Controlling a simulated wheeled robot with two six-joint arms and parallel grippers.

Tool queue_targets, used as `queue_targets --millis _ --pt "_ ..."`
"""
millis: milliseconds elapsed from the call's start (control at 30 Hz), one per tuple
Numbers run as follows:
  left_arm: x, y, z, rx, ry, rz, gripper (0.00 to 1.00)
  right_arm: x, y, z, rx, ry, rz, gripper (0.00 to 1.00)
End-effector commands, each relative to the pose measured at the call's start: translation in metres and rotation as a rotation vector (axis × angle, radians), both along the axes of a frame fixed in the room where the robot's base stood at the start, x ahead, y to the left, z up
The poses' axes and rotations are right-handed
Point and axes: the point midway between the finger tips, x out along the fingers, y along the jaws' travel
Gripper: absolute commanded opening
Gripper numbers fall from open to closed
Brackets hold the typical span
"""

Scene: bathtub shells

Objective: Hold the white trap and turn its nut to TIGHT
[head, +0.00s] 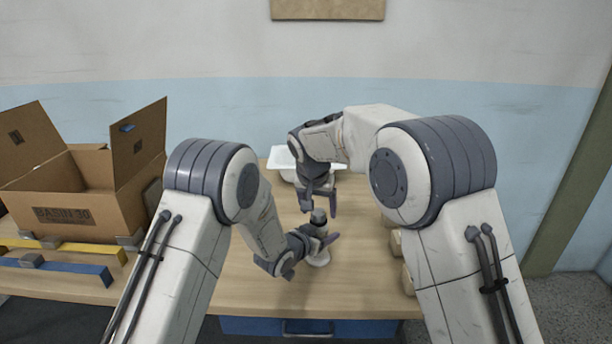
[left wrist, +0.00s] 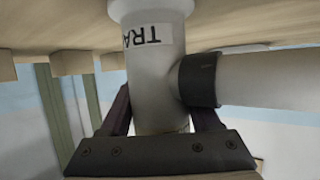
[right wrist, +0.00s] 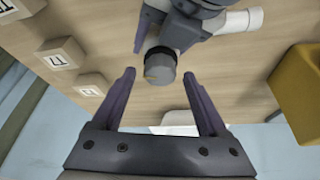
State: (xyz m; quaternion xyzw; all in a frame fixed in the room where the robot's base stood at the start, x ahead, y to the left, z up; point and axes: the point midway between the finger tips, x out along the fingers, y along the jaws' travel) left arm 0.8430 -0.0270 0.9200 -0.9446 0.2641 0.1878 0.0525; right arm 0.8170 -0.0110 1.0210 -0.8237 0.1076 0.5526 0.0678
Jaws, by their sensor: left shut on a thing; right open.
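The white trap (head: 318,261) stands upright on the wooden table, mostly hidden by my left gripper. My left gripper (head: 322,238) is shut on its body. The left wrist view shows the fingers on either side of the white trap (left wrist: 152,100), which has a partly visible label and a side pipe with a dark ring. No TIGHT mark is readable.
A cardboard box (head: 85,213) stands at the left, with a blue bar (head: 60,270) in front. A white tray (head: 280,158) lies behind my right gripper. Wooden blocks (right wrist: 62,53) line the table's right side. A yellow object (right wrist: 303,88) shows in the right wrist view.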

Motion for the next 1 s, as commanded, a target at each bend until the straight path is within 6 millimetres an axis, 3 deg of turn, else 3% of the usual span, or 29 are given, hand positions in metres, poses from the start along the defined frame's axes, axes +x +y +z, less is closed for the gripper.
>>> queue_targets --millis 300,700,1000 --pt "0.000 0.001 -0.001 0.001 0.002 0.001 0.00 0.001 0.003 -0.001 -0.002 -0.003 -0.392 0.77" --pt "0.000 0.000 -0.001 0.001 0.003 0.001 0.00 -0.023 0.021 0.075 0.002 -0.008 -0.397 0.77" --pt "0.000 0.000 -0.001 0.000 0.002 0.000 0.00 -0.034 0.029 0.107 0.000 -0.004 -0.397 0.77"
